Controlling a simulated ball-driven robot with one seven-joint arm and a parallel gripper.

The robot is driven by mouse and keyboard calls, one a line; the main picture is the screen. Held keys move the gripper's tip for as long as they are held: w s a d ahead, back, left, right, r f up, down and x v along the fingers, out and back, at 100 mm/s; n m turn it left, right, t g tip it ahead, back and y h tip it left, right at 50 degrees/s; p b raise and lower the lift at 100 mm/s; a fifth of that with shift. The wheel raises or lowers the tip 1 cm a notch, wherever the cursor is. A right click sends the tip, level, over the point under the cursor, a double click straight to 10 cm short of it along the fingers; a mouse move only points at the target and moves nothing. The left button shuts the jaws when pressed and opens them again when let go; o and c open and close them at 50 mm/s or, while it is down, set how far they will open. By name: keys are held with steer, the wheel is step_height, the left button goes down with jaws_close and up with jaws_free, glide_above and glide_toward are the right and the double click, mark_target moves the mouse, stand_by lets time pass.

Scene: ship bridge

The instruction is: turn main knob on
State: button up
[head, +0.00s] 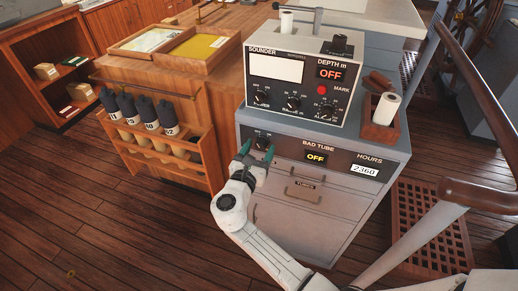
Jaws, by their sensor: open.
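A dark knob (262,142) sits at the left end of the dark panel strip (290,153) on the front of the grey cabinet (295,222). Its label is too small to read, and which way it points is unclear. My gripper (257,150) is open, its two teal fingertips in front of the panel, one on each side of the knob in this view. Whether they touch it I cannot tell. An hours counter (365,170) reads 2360.
A sounder box (297,88) with several knobs and a red "OFF" depth display stands on the cabinet. A wooden holder (380,124) with a white roll is right of it. A wooden rack (150,150) of dark-capped bottles stands left; a handrail (470,80) runs right.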

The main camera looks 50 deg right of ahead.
steer(key=shift+d, duration=0.1)
steer(key=c, duration=1)
steer(key=shift+c, duration=0.2)
steer(key=m+b, duration=0.2)
steer(key=m, duration=0.1)
steer(key=shift+f, duration=0.15)
steer(key=m+b, duration=0.3)
steer(key=shift+m, duration=0.3)
steer(key=m+b, duration=0.4)
steer(key=m, duration=0.1)
steer(key=shift+m, duration=0.3)
